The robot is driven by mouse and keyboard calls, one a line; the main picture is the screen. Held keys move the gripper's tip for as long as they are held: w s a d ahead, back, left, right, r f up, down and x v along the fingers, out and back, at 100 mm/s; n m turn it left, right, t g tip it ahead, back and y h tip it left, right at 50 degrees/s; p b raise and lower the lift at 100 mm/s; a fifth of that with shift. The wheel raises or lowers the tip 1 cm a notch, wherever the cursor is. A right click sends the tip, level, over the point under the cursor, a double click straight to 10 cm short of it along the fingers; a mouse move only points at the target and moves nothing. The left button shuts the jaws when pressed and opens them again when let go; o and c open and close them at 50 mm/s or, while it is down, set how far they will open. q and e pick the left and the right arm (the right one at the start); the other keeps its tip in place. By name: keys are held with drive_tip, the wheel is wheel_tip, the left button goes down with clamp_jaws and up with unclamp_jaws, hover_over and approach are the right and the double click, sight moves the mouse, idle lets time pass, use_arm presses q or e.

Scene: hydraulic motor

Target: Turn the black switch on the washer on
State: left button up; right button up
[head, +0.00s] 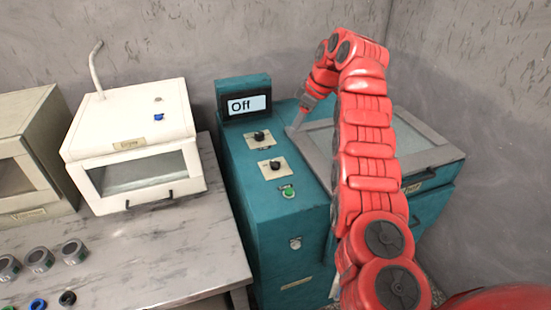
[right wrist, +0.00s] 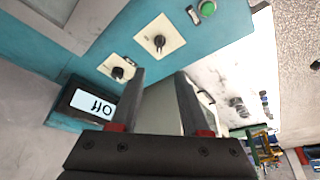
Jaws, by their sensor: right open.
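The washer (head: 285,240) is a teal machine whose display (head: 248,105) reads "Off"; the display also shows upside down in the right wrist view (right wrist: 92,102). Two black switches on cream plates sit on its top: one nearer the display (head: 259,136), (right wrist: 118,72), and one farther from it (head: 275,165), (right wrist: 159,41). My right gripper (head: 294,130) is above the washer top, to the right of the switch nearer the display. In the right wrist view its two fingers (right wrist: 158,73) are apart with nothing between them. My left gripper is out of view.
A glazed lid (head: 405,170) is at the right. A white oven-like box (head: 135,130) and several grey rings (head: 40,259) stand on the left table (head: 150,245).

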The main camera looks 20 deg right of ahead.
sight(275, 161)
drive_tip(key=p+x, duration=0.3)
drive_tip(key=x, duration=1)
drive_tip(key=shift+w+a+f, duration=0.1)
drive_tip(key=shift+f, duration=0.05)
drive_tip(key=shift+x, duration=1.15)
clamp_jaws()
